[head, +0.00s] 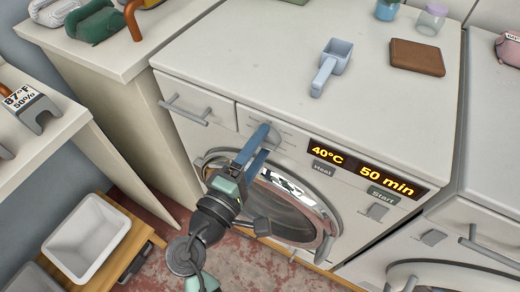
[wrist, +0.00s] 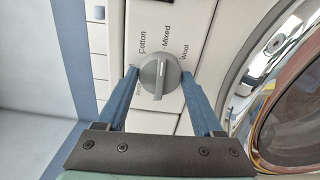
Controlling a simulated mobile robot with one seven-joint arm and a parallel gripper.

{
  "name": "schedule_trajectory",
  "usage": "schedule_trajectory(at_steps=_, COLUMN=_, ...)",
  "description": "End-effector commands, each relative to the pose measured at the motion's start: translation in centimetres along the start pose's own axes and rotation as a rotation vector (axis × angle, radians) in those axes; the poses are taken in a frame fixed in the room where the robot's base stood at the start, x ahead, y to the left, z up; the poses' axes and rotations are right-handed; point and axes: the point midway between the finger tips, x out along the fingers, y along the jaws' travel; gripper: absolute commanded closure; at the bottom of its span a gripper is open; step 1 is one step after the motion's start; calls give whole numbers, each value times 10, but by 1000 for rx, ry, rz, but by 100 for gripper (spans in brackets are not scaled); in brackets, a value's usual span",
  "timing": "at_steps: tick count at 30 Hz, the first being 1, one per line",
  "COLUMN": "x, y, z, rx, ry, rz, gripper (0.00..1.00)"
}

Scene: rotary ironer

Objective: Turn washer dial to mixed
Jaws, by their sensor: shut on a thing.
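The washer dial (wrist: 153,88) is a round grey knob with a pale ridge across it, in the middle of the wrist view. The labels Cotton (wrist: 143,41), Mixed (wrist: 166,38) and Wool (wrist: 185,55) fan out above it. The ridge stands nearly upright, its top end pointing roughly toward Mixed. My gripper (head: 261,143) is at the washer's upper front panel, and its blue fingers are shut on the dial, one on each side. In the head view the fingers mostly hide the dial. The washer (head: 250,85) is white with a round door (head: 290,205) below the panel.
A display (head: 367,172) reads 40°C and 50 min, with Heat and Start buttons near it. A blue scoop (head: 331,67) and a brown wallet (head: 417,57) lie on the washer top. A drawer handle (head: 184,113) is left of my gripper. A white bin (head: 87,238) stands lower left.

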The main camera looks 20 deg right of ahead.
Motion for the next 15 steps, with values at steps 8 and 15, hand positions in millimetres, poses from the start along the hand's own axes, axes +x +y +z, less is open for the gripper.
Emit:
schedule_trajectory(at_steps=8, x=0, y=-1, z=0, rx=58, ry=0, rz=-1, gripper=87)
schedule_trajectory(at_steps=15, x=0, y=0, z=0, rx=64, ry=0, rz=-2, gripper=87)
